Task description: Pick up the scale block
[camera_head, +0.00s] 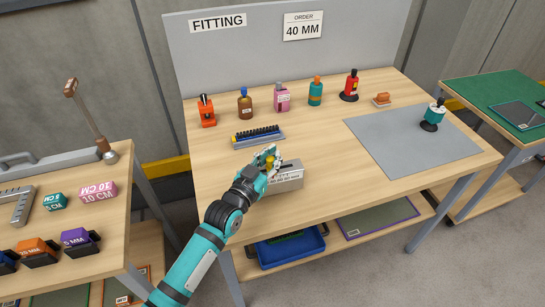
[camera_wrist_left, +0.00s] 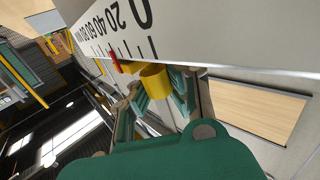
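The scale block (camera_head: 287,177) is a pale grey block standing on the wooden table near its front edge. My left gripper (camera_head: 270,161) is right at its left end and overlaps it in the head view. In the left wrist view the block's white face (camera_wrist_left: 100,22) with black numbers and tick marks is very close. A yellow cylinder (camera_wrist_left: 155,78) and a small red pointer (camera_wrist_left: 114,62) sit under the scale edge, among the teal and grey fingers. Whether the fingers touch or grip anything is hidden. My right gripper is not in view.
A dark toothed rack (camera_head: 258,137) lies just behind the block. Several bottles, such as the pink one (camera_head: 282,98), stand along the back. A grey mat (camera_head: 400,140) with a teal-and-black tool (camera_head: 433,115) is at right. A side table holds labelled blocks (camera_head: 98,191).

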